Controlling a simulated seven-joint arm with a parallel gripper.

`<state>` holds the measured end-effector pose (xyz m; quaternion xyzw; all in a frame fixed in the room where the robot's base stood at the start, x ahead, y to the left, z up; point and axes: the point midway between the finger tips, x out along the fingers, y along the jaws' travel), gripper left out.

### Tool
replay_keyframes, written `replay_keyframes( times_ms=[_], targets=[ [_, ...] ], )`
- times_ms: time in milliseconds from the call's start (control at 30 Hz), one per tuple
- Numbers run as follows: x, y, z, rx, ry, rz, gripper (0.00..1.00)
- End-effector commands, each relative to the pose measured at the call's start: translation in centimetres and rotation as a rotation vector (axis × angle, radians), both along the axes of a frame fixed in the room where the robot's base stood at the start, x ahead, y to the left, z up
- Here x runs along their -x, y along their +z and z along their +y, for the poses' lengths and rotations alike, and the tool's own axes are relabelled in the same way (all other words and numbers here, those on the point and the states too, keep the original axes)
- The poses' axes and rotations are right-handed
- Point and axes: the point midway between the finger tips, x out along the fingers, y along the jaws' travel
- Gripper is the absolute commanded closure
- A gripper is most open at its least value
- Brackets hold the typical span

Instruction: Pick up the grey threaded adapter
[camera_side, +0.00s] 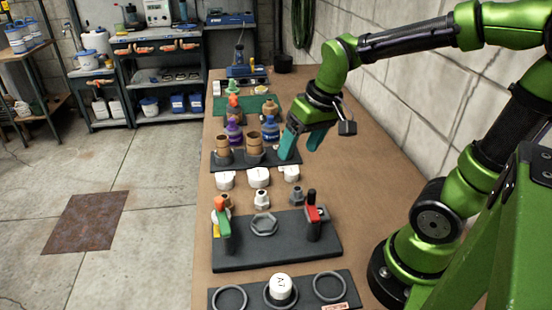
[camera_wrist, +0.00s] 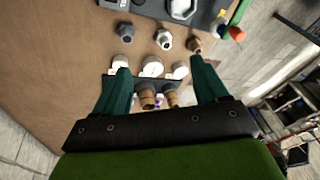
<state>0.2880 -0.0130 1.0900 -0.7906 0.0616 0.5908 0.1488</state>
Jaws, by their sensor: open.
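The grey threaded adapter (camera_side: 297,197) stands on the brown bench, at the right end of a row of three small fittings. In the wrist view it is the dark grey fitting (camera_wrist: 126,31) at the upper left of that row. My gripper (camera_side: 300,151) is open and empty, with teal fingers pointing down. It hangs above the bench, farther back than the adapter and apart from it. In the wrist view the fingertips (camera_wrist: 159,63) are spread wide, with the adapter beyond them.
A white fitting (camera_side: 262,199) and a brown fitting (camera_side: 225,201) stand left of the adapter. White caps (camera_side: 258,177) form a row behind. A dark plate (camera_side: 276,248) with red-handled and green valves lies in front. Brown and purple fittings stand farther back. Bench right of the adapter is clear.

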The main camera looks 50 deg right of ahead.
Motion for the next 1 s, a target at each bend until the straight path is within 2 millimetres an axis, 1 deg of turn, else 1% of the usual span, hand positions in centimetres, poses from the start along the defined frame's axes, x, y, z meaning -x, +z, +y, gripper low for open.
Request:
replay_keyframes(
  times_ms=[33,133,233,300,367,400,467,533,800,900,1000],
  targets=[
    [-1.0,-1.0,-1.1,0.023,0.033,0.064,0.27],
    [-2.4,-2.4,-3.0,0.066,0.125,0.165,0.27],
    [-3.5,-3.4,-4.5,0.100,0.225,0.243,0.27],
    [-4.0,-3.3,-5.2,0.121,0.301,0.275,0.27],
    [-4.0,-2.8,-5.4,0.136,0.348,0.275,0.27],
    [-3.8,-2.8,-5.3,0.138,0.368,0.280,0.27],
    [-3.7,-3.3,-5.3,0.137,0.385,0.286,0.27],
    [-3.6,-4.2,-5.3,0.136,0.391,0.286,0.27],
    [-3.6,-10.0,-5.2,0.134,0.389,0.287,0.27],
    [-3.5,-12.0,-5.2,0.134,0.388,0.285,0.27],
    [-3.6,-13.4,-5.2,0.135,0.387,0.285,0.27]
  ],
)
